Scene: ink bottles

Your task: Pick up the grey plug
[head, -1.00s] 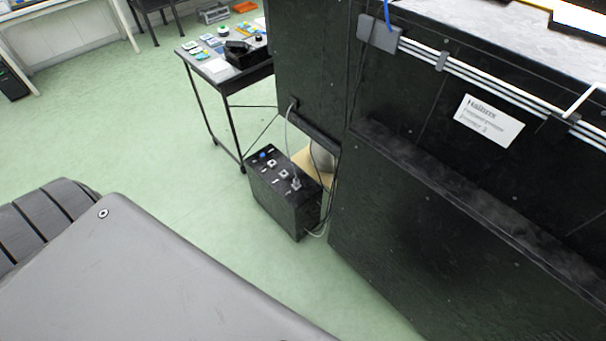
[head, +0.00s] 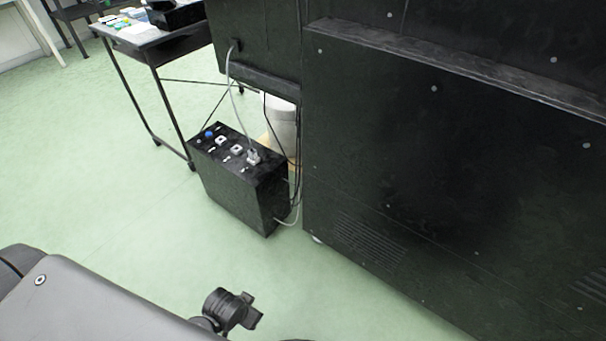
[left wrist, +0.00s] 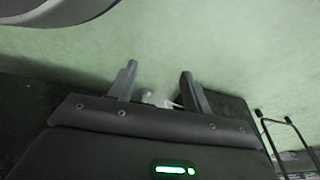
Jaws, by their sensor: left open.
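A small grey plug (head: 253,157) stands in the top of a black box on the floor. A grey cable runs from it up to a dark cabinet. My left gripper (left wrist: 158,73) is open in the left wrist view, its two fingers apart. A small pale shape and a thin light line show between the finger bases, too small to identify. In the head view a dark jointed part of mine rises at the bottom, well apart from the box; I cannot tell whether it is the gripper. My right gripper is not in view.
The black box (head: 238,190) has a blue knob (head: 209,134) and white sockets on top. A large black cabinet (head: 420,150) stands to its right, with cables between. A table (head: 150,48) stands behind at the left. Green floor (head: 95,180) is free in front and left.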

